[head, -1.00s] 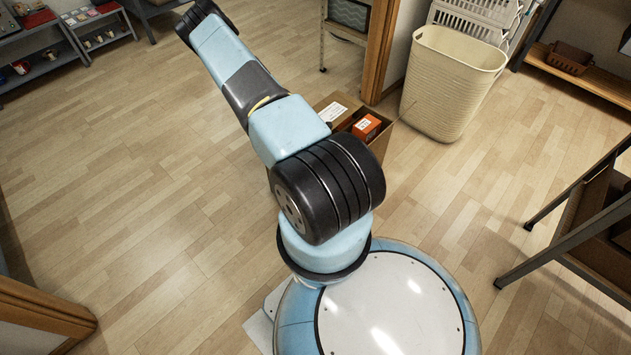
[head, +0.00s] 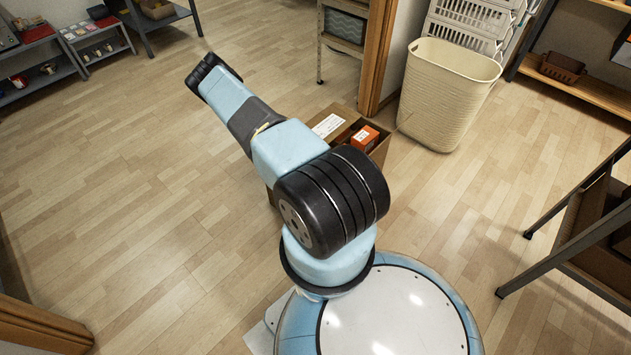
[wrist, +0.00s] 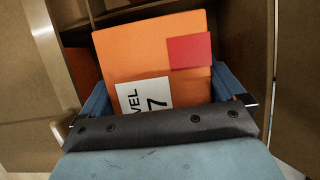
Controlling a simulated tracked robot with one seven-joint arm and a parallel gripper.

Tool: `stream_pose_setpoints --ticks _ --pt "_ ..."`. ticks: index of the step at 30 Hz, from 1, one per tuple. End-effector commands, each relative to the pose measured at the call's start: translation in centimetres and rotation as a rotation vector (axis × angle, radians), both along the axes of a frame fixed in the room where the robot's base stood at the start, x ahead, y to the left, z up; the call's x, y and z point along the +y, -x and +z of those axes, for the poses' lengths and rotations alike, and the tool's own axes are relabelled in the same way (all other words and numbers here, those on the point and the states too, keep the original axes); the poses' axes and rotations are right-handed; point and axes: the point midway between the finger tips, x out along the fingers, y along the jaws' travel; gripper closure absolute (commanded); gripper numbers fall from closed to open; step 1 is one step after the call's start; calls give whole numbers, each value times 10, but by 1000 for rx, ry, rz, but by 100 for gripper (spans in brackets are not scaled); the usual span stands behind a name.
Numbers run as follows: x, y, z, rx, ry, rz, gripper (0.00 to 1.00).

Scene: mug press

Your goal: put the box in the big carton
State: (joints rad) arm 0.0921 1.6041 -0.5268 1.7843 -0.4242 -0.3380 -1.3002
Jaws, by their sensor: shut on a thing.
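An orange box (wrist: 135,55) with a red patch and a white label fills the middle of the wrist view. My gripper (wrist: 163,95) is shut on it, with one blue finger at each side. Brown carton walls (wrist: 248,50) show on both sides and behind it; I cannot tell how deep the box is inside. In the head view the open carton (head: 381,153) stands on the floor behind my arm, partly hidden. An orange-red box (head: 365,138) shows inside it; I cannot tell if it is the held one. My gripper is hidden there.
A tall cream basket (head: 445,95) stands right of the carton, near a wooden door frame (head: 375,60). A dark-framed shelf (head: 570,230) is at the right. Open wooden floor (head: 120,200) lies to the left.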

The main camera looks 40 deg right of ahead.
Motion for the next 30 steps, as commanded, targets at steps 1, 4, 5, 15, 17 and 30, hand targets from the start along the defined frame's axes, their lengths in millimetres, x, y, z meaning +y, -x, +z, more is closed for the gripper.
stream_pose_setpoints --ticks 1,4,5,15,17,30 --pt "0 1 -8 2 0 0 46" --pt "0 1 -19 2 -1 0 46" --pt "0 1 -21 1 -1 1 46" --pt "1 0 -24 0 -1 0 3" --pt "0 0 -23 0 -1 0 0" --pt "8 -1 -4 0 0 2 0"
